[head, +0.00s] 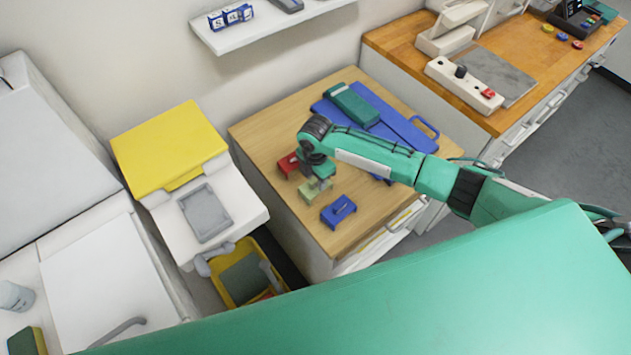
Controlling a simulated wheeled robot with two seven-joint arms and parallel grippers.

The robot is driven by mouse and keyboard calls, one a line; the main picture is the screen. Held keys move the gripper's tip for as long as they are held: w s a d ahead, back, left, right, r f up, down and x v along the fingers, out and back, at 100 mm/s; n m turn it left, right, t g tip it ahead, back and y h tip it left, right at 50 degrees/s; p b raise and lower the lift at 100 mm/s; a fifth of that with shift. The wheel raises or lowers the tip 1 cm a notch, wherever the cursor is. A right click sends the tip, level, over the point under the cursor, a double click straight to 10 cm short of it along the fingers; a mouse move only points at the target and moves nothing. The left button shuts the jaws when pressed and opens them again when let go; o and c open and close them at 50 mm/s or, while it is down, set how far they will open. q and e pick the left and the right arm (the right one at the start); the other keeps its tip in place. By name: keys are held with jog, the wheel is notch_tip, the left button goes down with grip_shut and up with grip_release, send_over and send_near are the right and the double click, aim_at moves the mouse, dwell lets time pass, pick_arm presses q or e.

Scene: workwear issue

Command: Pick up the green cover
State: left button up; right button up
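The green cover (309,193) is a small pale green block on the wooden tabletop (262,132), between a red block (288,165) and a blue block (338,212) with a raised grip on top. My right gripper (322,183) points down right at the green cover and hides part of its top. The fingers are too small and too covered to tell whether they are open or shut on it. The green cover appears to rest on the tabletop. My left gripper is not in view.
A dark green case (353,104) lies on a blue board (390,122) behind my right arm. A yellow-lidded white unit (170,150) stands left, with a yellow bin (233,292) below. A wooden bench (400,45) stands right. The tabletop's left front is clear.

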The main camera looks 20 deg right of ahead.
aim_at(316, 180)
jog(key=shift+f, duration=0.2)
grip_shut()
jog(key=shift+r, duration=0.1)
notch_tip(316, 180, up, 20)
jog(key=b, duration=0.4)
jog(key=shift+b, duration=0.35)
